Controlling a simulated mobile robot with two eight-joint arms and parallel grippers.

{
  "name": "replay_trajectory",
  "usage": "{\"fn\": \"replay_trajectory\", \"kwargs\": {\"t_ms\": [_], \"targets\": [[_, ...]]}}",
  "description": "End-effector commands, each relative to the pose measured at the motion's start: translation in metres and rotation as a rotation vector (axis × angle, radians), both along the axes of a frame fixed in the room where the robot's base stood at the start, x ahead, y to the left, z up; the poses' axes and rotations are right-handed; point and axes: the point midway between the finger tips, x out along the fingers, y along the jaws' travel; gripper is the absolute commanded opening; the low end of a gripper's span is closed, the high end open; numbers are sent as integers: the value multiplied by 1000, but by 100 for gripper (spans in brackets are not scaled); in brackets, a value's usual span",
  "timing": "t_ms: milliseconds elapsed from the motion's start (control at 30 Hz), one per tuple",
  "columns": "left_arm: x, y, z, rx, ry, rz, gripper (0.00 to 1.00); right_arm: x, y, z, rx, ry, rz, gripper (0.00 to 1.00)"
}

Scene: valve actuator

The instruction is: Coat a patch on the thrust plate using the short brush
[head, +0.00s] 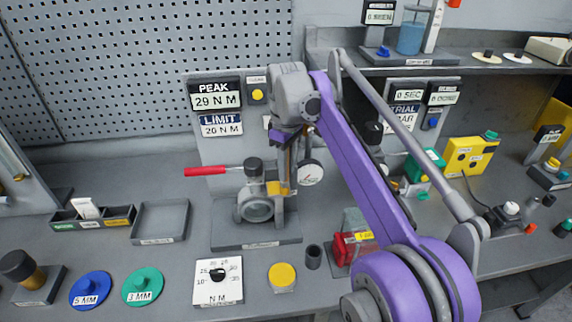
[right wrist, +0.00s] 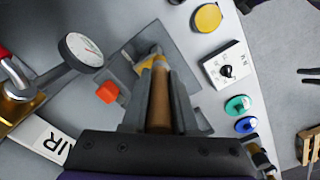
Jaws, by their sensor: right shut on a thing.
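My right gripper (head: 290,158) points down over the grey valve actuator (head: 254,205) in the head view. It is shut on the brush (right wrist: 160,98), whose brown handle lies between the fingers in the right wrist view. A yellow part shows just beyond the fingertips in that view, close to grey metal. I cannot tell whether the brush touches it. The actuator has a red lever (head: 206,171) sticking out to the left. The thrust plate cannot be clearly told apart from the other actuator parts. My left gripper is not in view.
A round gauge (head: 311,173) stands close beside my right gripper. In front are a yellow disc (head: 283,276), a dial box (head: 218,281), a green disc (head: 142,286) and a blue disc (head: 90,290). An empty grey tray (head: 160,241) lies left of the actuator.

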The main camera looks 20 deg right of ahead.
Motion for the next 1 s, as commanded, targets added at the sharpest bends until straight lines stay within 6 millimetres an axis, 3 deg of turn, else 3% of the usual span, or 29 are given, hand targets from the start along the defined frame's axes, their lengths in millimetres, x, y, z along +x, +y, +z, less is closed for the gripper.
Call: {"fn": "replay_trajectory", "kwargs": {"t_ms": [267,700,1000], "targets": [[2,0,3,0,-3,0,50,1,0,4,0,-1,0,0],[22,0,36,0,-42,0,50,2,0,48,0,-6,0,0],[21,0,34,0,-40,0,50,0,0,61,0,0,0,0]]}}
